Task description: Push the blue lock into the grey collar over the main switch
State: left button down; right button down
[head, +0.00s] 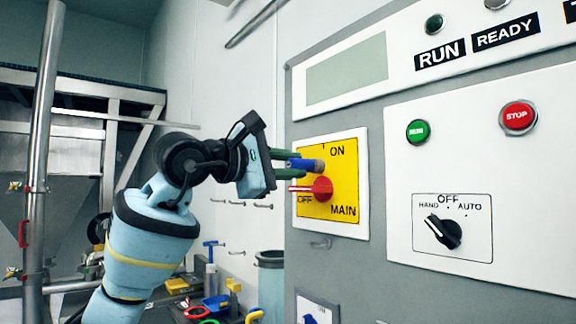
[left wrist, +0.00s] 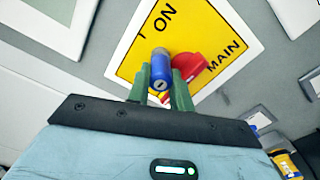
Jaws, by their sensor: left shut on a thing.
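The blue lock (head: 298,164) is a short cylinder held level between the green fingers of my left gripper (head: 291,163). Its far end is close to the yellow main switch plate (head: 345,165), just above the red switch knob (head: 323,188). In the left wrist view the lock (left wrist: 161,66) shows a keyhole on its near end, with the red knob (left wrist: 188,67) right beside it. A brownish-grey round part (head: 319,165) shows at the lock's far end; I cannot tell whether it is the grey collar or whether the lock has entered it. My right gripper is out of view.
The panel carries a green RUN button (head: 418,131), a red STOP button (head: 518,117) and a black selector (head: 443,232) to the right. A steel post (head: 42,150) stands far left.

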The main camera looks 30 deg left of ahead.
pick_arm(q)
jog(key=shift+w+d, duration=0.1)
jog(key=shift+w, duration=0.15)
jog(key=c, duration=1.2)
grip_release()
jog(key=shift+o, duration=0.2)
jog(key=v, duration=0.6)
jog(key=shift+s+a, duration=0.2)
jog(key=shift+s, duration=0.1)
jog(key=shift+s+a+b, duration=0.15)
jog(key=shift+s+b, duration=0.15)
jog(key=shift+s, duration=0.25)
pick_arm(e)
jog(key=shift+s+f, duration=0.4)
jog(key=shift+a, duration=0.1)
